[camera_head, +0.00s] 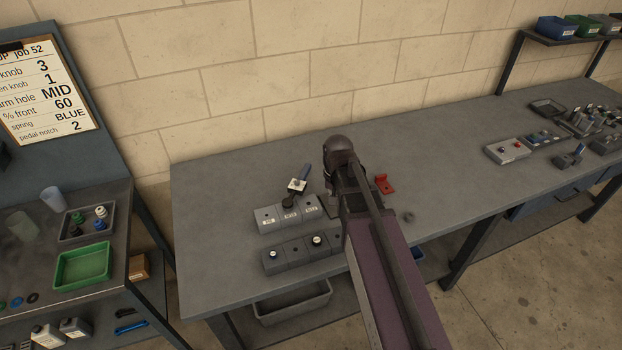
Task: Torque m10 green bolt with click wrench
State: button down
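My arm reaches over the grey bench, and its dark end, with my gripper (330,186), is beside the row of labelled grey blocks (288,214). The fingers are small, dark and mostly hidden by the arm, so I cannot tell whether they are open or hold anything. A second row of grey blocks (295,251) in front has round, light-topped bolt heads at its left and right and a dark hole between. Their colours are too small to read. No green bolt is clearly visible.
A small white plate with a dark knob (297,186) stands left of my gripper. A red bracket (384,184) lies to its right. Boxes and trays (507,151) crowd the bench's far right. A left bench holds a green tray (83,267). The main bench's left end is clear.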

jog(key=s+d+n, duration=0.2)
jog(key=s+d, duration=0.3)
jog(key=s, duration=0.4)
jog(key=shift+s, duration=0.2)
jog(key=shift+s+a, duration=0.1)
jog(key=shift+s, duration=0.05)
